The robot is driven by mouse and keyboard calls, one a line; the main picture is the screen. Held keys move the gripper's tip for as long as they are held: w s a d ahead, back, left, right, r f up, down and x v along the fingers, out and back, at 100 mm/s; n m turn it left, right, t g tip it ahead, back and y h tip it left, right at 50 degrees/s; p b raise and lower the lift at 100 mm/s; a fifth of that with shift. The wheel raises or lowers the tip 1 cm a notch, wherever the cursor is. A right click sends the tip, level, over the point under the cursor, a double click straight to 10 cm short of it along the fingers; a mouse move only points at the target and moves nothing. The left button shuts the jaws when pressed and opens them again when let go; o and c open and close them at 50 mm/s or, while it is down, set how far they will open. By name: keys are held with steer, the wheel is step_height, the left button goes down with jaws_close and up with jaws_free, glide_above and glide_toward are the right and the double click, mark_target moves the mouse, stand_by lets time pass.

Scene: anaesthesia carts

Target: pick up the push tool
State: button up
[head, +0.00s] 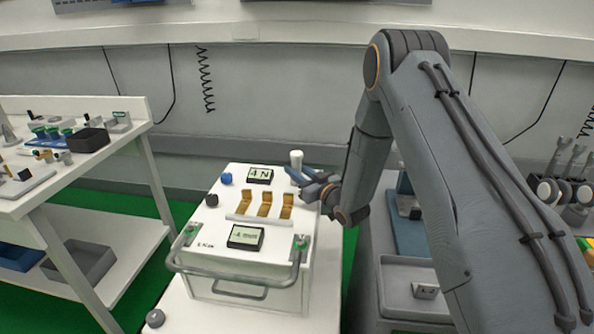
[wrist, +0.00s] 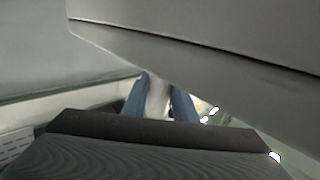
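A pale, whitish upright piece (head: 297,157), which may be the push tool, shows at the back right corner of the white device, just behind my fingertips. My gripper (head: 300,176) reaches in from the right with its blue fingers pointing left. In the wrist view a whitish piece (wrist: 158,97) fills the narrow gap between the two blue fingers of my gripper (wrist: 159,105). I cannot tell whether the fingers press on it or only stand around it. Its lower part is hidden by my gripper.
The white device (head: 205,240) has brass clips (head: 265,205), small displays and a grey front handle (head: 235,280). A cart with small parts (head: 75,160) stands left. A grey tray (head: 405,285) and a rack of tools (head: 565,185) are right. The wall is close behind.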

mark_target(297, 153)
jaws_close()
steer(key=shift+r, duration=0.1)
step_height(297, 153, up, 10)
steer(key=shift+f+b, duration=0.1)
steer(key=shift+b, duration=0.3)
